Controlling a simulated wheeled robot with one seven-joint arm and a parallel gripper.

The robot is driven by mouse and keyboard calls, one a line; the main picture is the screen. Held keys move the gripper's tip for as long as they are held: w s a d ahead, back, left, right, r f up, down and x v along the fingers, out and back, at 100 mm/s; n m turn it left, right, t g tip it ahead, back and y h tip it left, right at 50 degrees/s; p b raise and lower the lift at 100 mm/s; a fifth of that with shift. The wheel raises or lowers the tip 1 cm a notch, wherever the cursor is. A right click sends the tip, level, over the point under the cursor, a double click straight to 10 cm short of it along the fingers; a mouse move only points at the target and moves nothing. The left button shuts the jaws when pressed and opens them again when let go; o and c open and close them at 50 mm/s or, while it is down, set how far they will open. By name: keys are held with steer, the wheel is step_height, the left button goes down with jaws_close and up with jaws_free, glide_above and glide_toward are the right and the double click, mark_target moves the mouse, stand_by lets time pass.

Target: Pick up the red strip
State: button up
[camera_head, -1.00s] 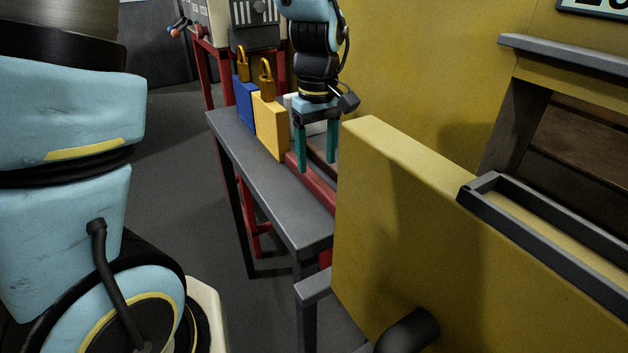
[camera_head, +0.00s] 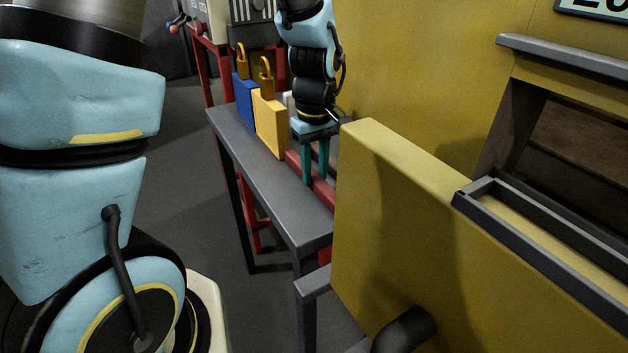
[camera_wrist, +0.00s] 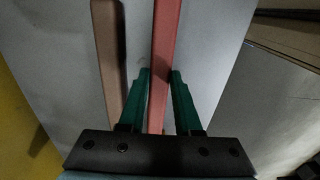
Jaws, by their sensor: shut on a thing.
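The red strip (camera_head: 325,192) lies lengthwise on the narrow grey table (camera_head: 265,190), close to the yellow wall panel. In the wrist view the red strip (camera_wrist: 166,50) runs between the two green fingers of my gripper (camera_wrist: 160,90). My gripper (camera_head: 316,165) points down and is shut on the strip; in the head view its fingertips reach down to it. The near end of the strip is partly hidden behind the large yellow panel. I cannot tell any gap between strip and table.
A brown bar (camera_wrist: 108,50) lies beside the strip. A yellow block (camera_head: 270,125) and a blue block (camera_head: 244,102) with padlocks stand on the table behind. The large yellow panel (camera_head: 430,230) stands close on the right, below the oven opening (camera_head: 580,140).

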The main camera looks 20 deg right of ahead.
jaws_close()
